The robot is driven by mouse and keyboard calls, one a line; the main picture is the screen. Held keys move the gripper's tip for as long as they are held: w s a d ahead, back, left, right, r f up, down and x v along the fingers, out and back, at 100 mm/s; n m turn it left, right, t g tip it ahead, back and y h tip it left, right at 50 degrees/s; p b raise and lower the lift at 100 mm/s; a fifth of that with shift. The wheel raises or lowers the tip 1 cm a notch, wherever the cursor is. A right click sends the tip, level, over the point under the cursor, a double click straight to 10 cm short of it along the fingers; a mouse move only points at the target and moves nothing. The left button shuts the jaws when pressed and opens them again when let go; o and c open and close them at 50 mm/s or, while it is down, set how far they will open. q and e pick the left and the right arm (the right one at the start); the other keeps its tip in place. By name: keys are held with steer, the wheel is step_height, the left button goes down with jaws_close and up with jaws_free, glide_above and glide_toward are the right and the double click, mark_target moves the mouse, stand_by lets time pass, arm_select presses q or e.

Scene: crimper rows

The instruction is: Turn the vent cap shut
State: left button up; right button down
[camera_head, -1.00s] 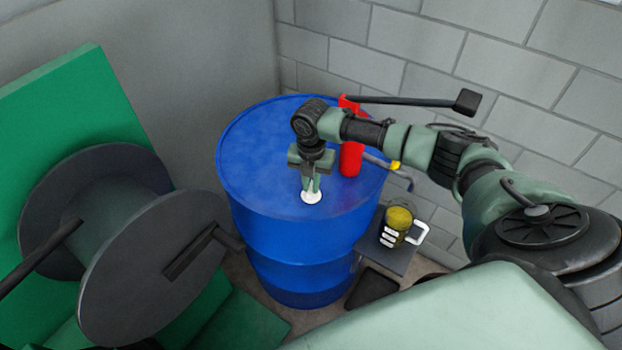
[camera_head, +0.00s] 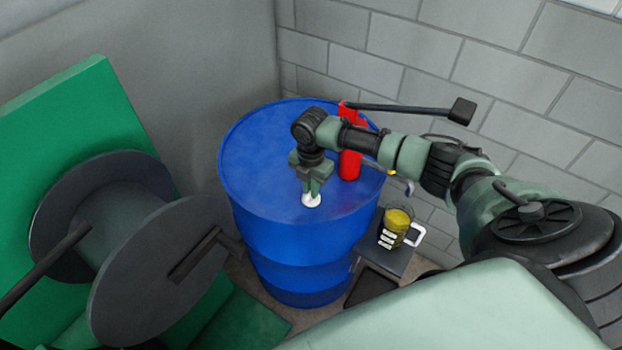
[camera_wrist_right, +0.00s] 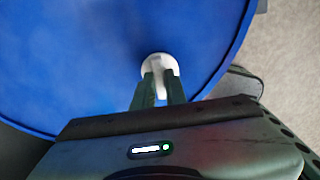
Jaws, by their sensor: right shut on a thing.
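The white vent cap (camera_head: 311,201) sits on top of the blue drum (camera_head: 262,165), toward its near side. My right gripper (camera_head: 313,189) points down from above and is shut on the cap. In the right wrist view the round white cap (camera_wrist_right: 159,66) has a raised grip bar between the two fingertips (camera_wrist_right: 160,82). The blue drum lid (camera_wrist_right: 75,60) fills most of that view. The fingers hide part of the cap. My left gripper is not in view.
A red cylinder (camera_head: 350,165) stands on the drum behind my right arm. A yellow-filled mug (camera_head: 396,226) sits on a small dark stand right of the drum. A large dark reel (camera_head: 150,275) and green panel (camera_head: 75,130) are at left. Block walls close off the back.

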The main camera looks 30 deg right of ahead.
steer(key=c, duration=1.4)
jaws_free()
steer(key=shift+c, duration=0.2)
step_height(320, 180, up, 7)
steer(key=shift+f+b, duration=0.1)
steer(key=shift+b, duration=0.85)
steer(key=shift+r, duration=0.55)
